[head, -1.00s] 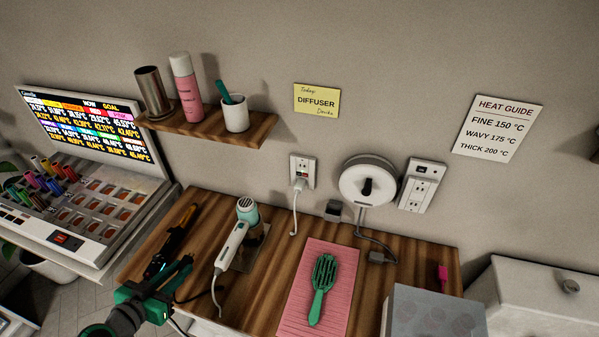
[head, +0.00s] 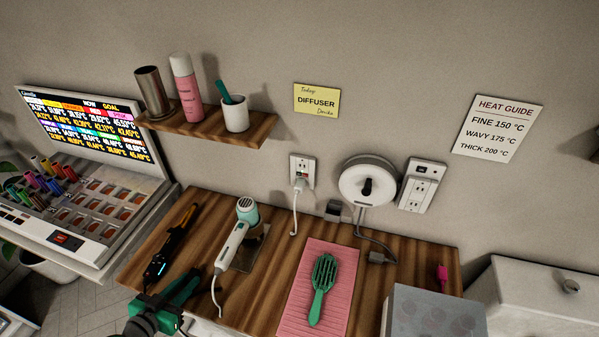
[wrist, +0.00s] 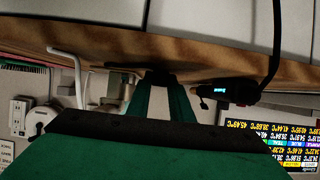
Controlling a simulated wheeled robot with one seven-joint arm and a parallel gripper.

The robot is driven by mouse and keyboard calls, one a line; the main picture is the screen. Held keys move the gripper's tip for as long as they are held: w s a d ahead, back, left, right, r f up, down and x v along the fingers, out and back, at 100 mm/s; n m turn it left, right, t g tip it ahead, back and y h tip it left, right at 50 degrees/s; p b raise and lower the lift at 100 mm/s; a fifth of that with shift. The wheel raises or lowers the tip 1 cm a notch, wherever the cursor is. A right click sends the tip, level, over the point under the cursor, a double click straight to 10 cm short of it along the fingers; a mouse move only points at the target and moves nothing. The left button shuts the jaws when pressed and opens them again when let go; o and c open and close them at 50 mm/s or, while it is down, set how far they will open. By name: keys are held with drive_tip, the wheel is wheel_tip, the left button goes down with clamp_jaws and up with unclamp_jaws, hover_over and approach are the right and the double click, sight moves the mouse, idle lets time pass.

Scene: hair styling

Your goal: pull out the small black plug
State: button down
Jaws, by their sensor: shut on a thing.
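My gripper (head: 192,280) is at the front left edge of the wooden counter. It also shows in the wrist view (wrist: 163,88), where its green fingers are close together. They are shut on a small dark thing at their tips, which I take to be the small black plug (wrist: 158,76). Most of it is hidden, and no socket around it can be made out. A black styling iron (head: 165,255) with a lit display lies left of my gripper. The iron also shows in the wrist view (wrist: 222,91), with a dark cord running from it.
A hair dryer (head: 236,243) lies close to the right of my gripper. A green brush (head: 323,285) lies on a pink mat (head: 339,253). A white plug (head: 299,184) sits in the wall outlet (head: 302,165). A cord reel (head: 367,182) and a power strip (head: 421,186) are on the wall.

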drive_tip(key=c, duration=1.5)
unclamp_jaws()
